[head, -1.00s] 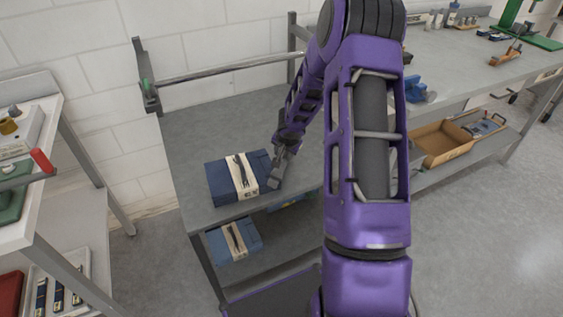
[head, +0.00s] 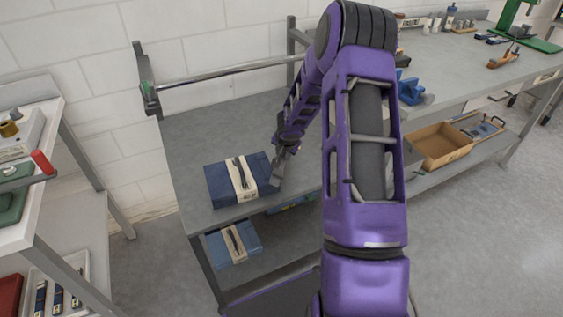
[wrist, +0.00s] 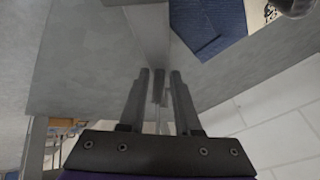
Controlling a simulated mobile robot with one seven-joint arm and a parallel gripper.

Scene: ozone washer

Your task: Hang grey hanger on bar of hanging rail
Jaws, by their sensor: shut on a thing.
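The hanging rail's bar (head: 225,72) is a thin metal rod running across above the back of the grey table, held by a dark bracket (head: 148,90) at its left end. My gripper (head: 281,163) is low over the table, in front of and below the bar, right beside a blue box. In the wrist view my gripper (wrist: 160,75) is shut on a flat grey piece, which I take to be the grey hanger (wrist: 150,35). It reaches away from the fingertips. The hanger's full shape cannot be made out, and it is apart from the bar.
The blue box (head: 217,185) with a pale band lies on the grey table (head: 195,130); another blue box (head: 217,246) is on the shelf below. A white-topped bench (head: 45,205) stands at left, a workbench (head: 460,75) at right. The tabletop under the bar is clear.

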